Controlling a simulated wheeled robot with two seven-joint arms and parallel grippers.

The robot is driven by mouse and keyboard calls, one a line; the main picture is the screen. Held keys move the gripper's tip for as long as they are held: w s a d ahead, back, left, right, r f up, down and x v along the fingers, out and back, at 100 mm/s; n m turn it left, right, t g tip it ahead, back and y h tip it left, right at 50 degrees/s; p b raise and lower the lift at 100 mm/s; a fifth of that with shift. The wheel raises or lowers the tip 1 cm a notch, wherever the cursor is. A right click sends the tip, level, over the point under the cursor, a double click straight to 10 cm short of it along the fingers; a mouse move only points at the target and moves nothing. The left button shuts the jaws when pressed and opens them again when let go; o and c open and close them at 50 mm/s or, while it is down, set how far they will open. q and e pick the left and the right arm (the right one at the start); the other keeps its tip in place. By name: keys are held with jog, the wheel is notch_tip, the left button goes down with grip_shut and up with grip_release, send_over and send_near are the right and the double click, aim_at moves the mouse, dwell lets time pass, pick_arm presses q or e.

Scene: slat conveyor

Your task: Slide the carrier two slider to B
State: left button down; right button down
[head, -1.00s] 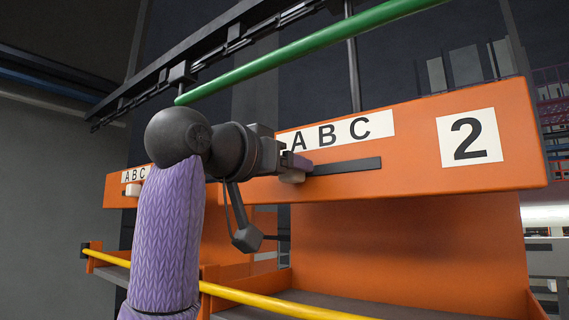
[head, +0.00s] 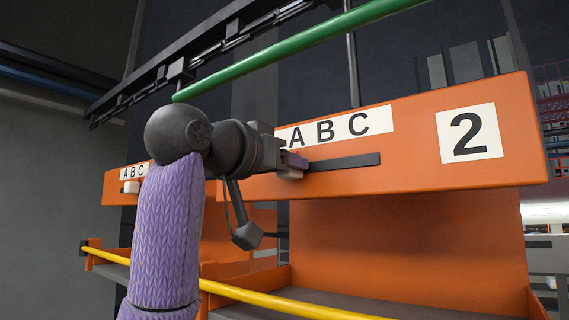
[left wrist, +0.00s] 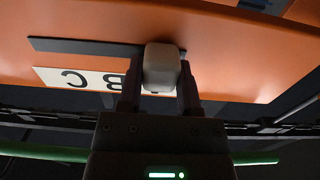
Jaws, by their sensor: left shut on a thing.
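The carrier two slider is a small pale knob (head: 290,173) on a dark slot (head: 345,162) in the orange panel marked 2. It sits at the A end of the slot, left of B and C on the label (head: 336,128). My left gripper (head: 296,161) is shut on it. In the left wrist view the knob (left wrist: 162,66) lies between both fingers. The label (left wrist: 75,80) appears upside down there, with C and B visible and A hidden. My right gripper is not in view.
A second orange panel (head: 119,187) with its own ABC label and pale slider (head: 132,187) is at left. A green rail (head: 290,53) passes above, and a yellow bar (head: 270,301) runs below. The slot right of the knob is clear.

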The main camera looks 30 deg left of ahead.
pick_arm(q)
jog(key=shift+d, duration=0.1)
dwell(0.5)
jog(key=d, duration=0.3)
jog(key=d+b, duration=0.1)
jog(key=d, duration=0.1)
jog(key=shift+s, duration=0.25)
jog(key=shift+c, duration=1.4)
grip_release()
jog(key=shift+a, duration=0.1)
jog(key=shift+s, duration=0.1)
jog(key=b, duration=0.5)
send_near(327, 163)
jog(key=s, duration=0.3)
jog(key=shift+s+a, duration=0.2)
